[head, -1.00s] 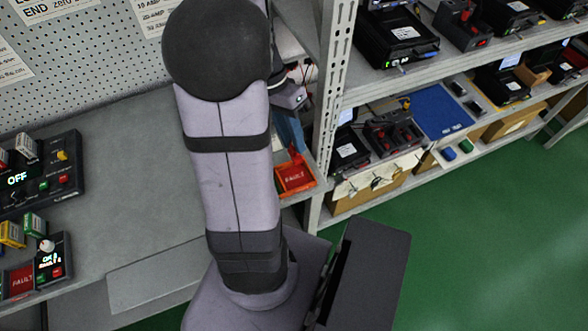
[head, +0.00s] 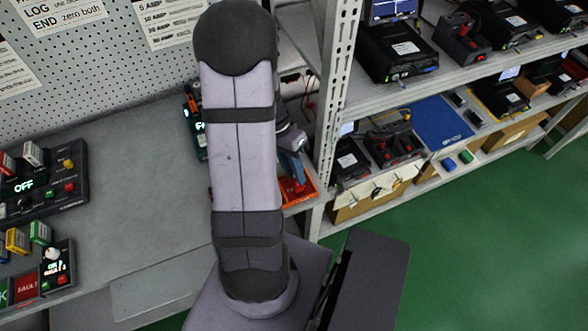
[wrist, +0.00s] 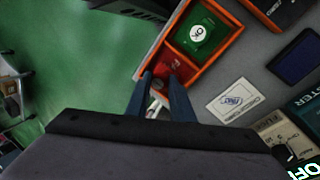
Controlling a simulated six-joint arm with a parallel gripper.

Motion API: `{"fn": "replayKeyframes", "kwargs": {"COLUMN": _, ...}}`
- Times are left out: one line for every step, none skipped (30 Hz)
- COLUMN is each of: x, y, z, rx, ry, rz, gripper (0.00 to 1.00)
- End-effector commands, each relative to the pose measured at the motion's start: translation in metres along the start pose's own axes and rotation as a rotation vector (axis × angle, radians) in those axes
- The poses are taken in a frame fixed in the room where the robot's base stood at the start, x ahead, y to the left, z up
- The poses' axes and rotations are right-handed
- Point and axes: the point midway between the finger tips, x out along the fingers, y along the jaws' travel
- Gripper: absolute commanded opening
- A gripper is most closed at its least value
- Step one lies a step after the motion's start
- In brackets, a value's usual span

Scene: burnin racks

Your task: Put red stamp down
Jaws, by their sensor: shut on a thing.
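My gripper (wrist: 160,79) points at the near compartment of an orange two-part tray (wrist: 225,44) in the wrist view. Its dark blue fingers are shut on the red stamp (wrist: 167,67), which shows red beyond and between the fingertips, at or over that compartment. Whether its base touches the tray floor cannot be told.
A white card (wrist: 237,101) lies beside the tray, with a dark blue pad (wrist: 297,58) further right. A metal shelf post (head: 332,100) stands close to the tray's right. The grey bench (head: 140,165) is clear in the middle; control boxes (head: 45,185) stand at left.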

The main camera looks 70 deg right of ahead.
Motion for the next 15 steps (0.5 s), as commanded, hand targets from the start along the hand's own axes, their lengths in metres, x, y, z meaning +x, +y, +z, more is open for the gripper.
{"fn": "replayKeyframes", "kwargs": {"x": 0.0013, "y": -0.0002, "z": 0.0002, "rx": 0.000, "ry": -0.001, "rz": 0.001, "gripper": 0.07}}
{"fn": "replayKeyframes", "kwargs": {"x": 0.0017, "y": -0.0005, "z": 0.0001, "rx": 0.000, "ry": 0.000, "rz": 0.000, "gripper": 0.07}}
{"fn": "replayKeyframes", "kwargs": {"x": 0.0018, "y": -0.0006, "z": 0.0000, "rx": 0.000, "ry": 0.000, "rz": 0.000, "gripper": 0.07}}
{"fn": "replayKeyframes", "kwargs": {"x": 0.0017, "y": -0.0007, "z": -0.0001, "rx": 0.000, "ry": 0.001, "rz": -0.001, "gripper": 0.07}}
{"fn": "replayKeyframes", "kwargs": {"x": 0.0017, "y": -0.0007, "z": -0.0001, "rx": 0.000, "ry": 0.001, "rz": -0.001, "gripper": 0.07}}
{"fn": "replayKeyframes", "kwargs": {"x": 0.0016, "y": -0.0007, "z": -0.0001, "rx": 0.000, "ry": 0.001, "rz": -0.001, "gripper": 0.07}}
{"fn": "replayKeyframes", "kwargs": {"x": 0.0016, "y": -0.0007, "z": -0.0001, "rx": 0.000, "ry": 0.001, "rz": -0.001, "gripper": 0.07}}
{"fn": "replayKeyframes", "kwargs": {"x": 0.0016, "y": -0.0007, "z": -0.0001, "rx": 0.000, "ry": 0.001, "rz": -0.001, "gripper": 0.07}}
{"fn": "replayKeyframes", "kwargs": {"x": 0.0020, "y": -0.0008, "z": -0.0001, "rx": 0.000, "ry": 0.001, "rz": -0.001, "gripper": 0.07}}
{"fn": "replayKeyframes", "kwargs": {"x": 0.0027, "y": -0.0010, "z": -0.0001, "rx": 0.000, "ry": 0.001, "rz": -0.001, "gripper": 0.07}}
{"fn": "replayKeyframes", "kwargs": {"x": 0.0035, "y": -0.0013, "z": -0.0001, "rx": 0.000, "ry": 0.001, "rz": 0.000, "gripper": 0.07}}
{"fn": "replayKeyframes", "kwargs": {"x": 0.0048, "y": -0.0018, "z": -0.0001, "rx": 0.000, "ry": 0.001, "rz": 0.000, "gripper": 0.07}}
{"fn": "replayKeyframes", "kwargs": {"x": 0.0057, "y": -0.0021, "z": -0.0002, "rx": 0.000, "ry": 0.001, "rz": -0.001, "gripper": 0.07}}
{"fn": "replayKeyframes", "kwargs": {"x": 0.0049, "y": -0.0019, "z": -0.0002, "rx": 0.000, "ry": 0.001, "rz": -0.001, "gripper": 0.26}}
{"fn": "replayKeyframes", "kwargs": {"x": 0.0044, "y": -0.0017, "z": -0.0002, "rx": 0.000, "ry": 0.001, "rz": -0.001, "gripper": 0.35}}
